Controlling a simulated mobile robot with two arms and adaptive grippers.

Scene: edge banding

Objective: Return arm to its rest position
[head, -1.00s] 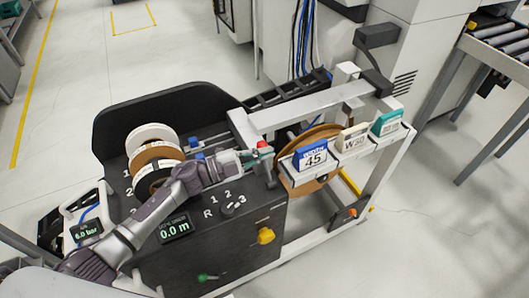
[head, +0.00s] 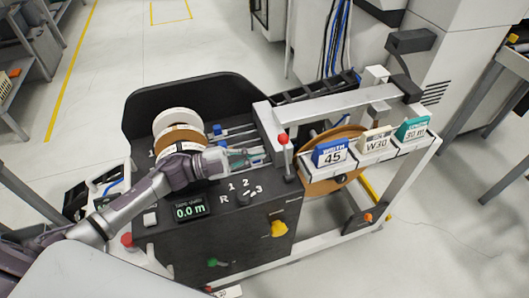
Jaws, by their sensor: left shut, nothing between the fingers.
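My left arm comes in from the lower left and reaches over the black edge banding machine (head: 160,235). My left gripper (head: 252,157) is shut and empty. It hovers above the machine's top, to the left of the red-knobbed lever (head: 284,140) and apart from it. The arm's wrist hides part of the stacked rolls, a white one (head: 176,117) and a brown one (head: 182,135). My right gripper is not in view.
A display (head: 190,211) reads 0.0 m, near a small selector knob (head: 243,198). A yellow knob (head: 278,229) sits on the front. A large brown reel (head: 335,180) is behind cards 45 (head: 332,154), W30 (head: 375,141) and 30 m (head: 411,129). Open floor lies at the upper left.

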